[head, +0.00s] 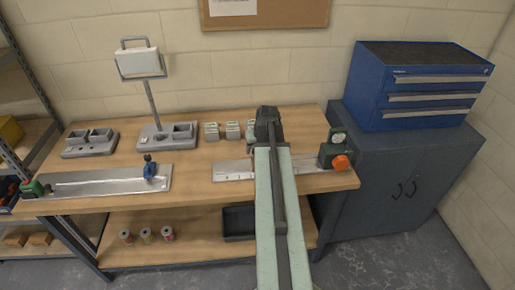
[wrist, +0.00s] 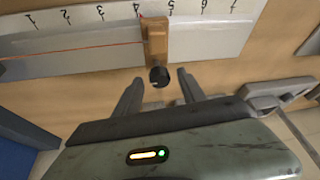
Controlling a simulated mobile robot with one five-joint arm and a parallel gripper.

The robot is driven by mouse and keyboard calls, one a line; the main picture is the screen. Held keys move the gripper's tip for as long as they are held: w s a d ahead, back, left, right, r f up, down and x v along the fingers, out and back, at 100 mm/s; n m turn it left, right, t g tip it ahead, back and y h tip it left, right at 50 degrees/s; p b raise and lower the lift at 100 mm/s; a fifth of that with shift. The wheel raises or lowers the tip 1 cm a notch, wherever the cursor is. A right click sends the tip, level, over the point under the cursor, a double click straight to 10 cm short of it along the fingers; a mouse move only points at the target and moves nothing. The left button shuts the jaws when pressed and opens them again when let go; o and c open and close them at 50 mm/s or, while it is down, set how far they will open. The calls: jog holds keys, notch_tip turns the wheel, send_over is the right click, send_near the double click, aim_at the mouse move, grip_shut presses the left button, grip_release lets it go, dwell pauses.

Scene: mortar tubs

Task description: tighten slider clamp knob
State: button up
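In the wrist view a brown slider clamp (wrist: 155,42) sits across a pale metal scale plate (wrist: 215,32), near its numbers 4 and 5. Its dark round knob (wrist: 159,76) points toward my gripper (wrist: 159,82). My gripper is open, with one finger on either side of the knob and a gap showing on both sides. In the head view my arm reaches over the right-hand plate (head: 232,170) and hides this clamp. A second slider, blue (head: 150,169), stands on the left-hand plate (head: 100,183).
A green device with an orange knob (head: 340,162) stands at the right plate's end. Small grey blocks (head: 232,130), a lamp (head: 139,62) and grey tubs (head: 90,142) stand along the back of the workbench. A blue drawer chest (head: 420,85) is at right.

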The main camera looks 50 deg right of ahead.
jog(key=p+v, duration=0.7)
jog(key=shift+s+r, duration=0.15)
jog(key=shift+r, duration=0.2)
